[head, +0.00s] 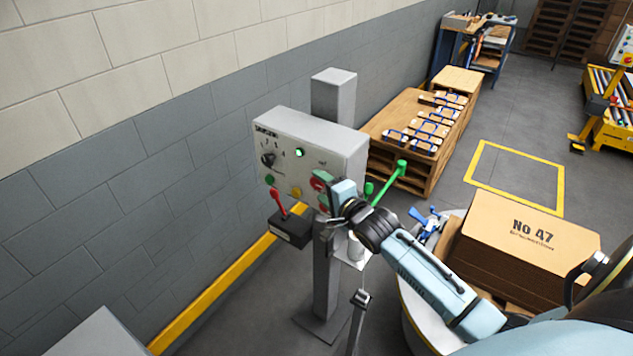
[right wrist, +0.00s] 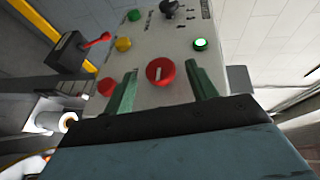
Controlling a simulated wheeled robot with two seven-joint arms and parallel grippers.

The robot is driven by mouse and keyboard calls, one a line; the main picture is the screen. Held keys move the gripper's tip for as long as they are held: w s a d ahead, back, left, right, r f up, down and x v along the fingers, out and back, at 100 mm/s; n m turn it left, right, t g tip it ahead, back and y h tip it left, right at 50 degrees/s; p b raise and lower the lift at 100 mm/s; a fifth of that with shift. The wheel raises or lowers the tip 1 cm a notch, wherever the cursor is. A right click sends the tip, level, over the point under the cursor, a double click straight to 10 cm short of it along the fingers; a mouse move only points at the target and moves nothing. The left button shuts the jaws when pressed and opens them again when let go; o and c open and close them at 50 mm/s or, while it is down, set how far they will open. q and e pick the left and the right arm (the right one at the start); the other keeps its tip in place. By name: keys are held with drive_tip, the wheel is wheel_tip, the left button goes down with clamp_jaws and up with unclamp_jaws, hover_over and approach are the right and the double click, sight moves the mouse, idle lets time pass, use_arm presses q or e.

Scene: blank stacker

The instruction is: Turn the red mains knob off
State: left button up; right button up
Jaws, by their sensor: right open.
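The red knob (head: 318,182) is on the front face of the grey control box (head: 345,148), partly covered by my gripper in the head view. In the right wrist view the red knob (right wrist: 160,72) is round and carries a short pale mark. My right gripper (head: 325,188) is at the box face. Its two green fingers (right wrist: 163,88) are open, one on each side of the knob, with a visible gap to it on both sides. Whether the fingertips touch the panel I cannot tell. My left gripper is not in view.
Near the knob are a lit green lamp (right wrist: 200,44), a black selector (head: 267,160), a yellow button (right wrist: 123,44) and a red button (right wrist: 107,87). A red lever (head: 278,202) rises from a black box below. Cardboard blanks (head: 520,235) stand at right.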

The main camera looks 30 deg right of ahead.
sight(319, 185)
drive_tip(key=shift+w+f, duration=0.15)
drive_tip(key=shift+w, duration=0.65)
drive_tip(key=shift+w+f, duration=0.15)
drive_tip(key=shift+w, duration=0.65)
drive_tip(key=shift+c, duration=0.3)
drive_tip(key=c, duration=0.9)
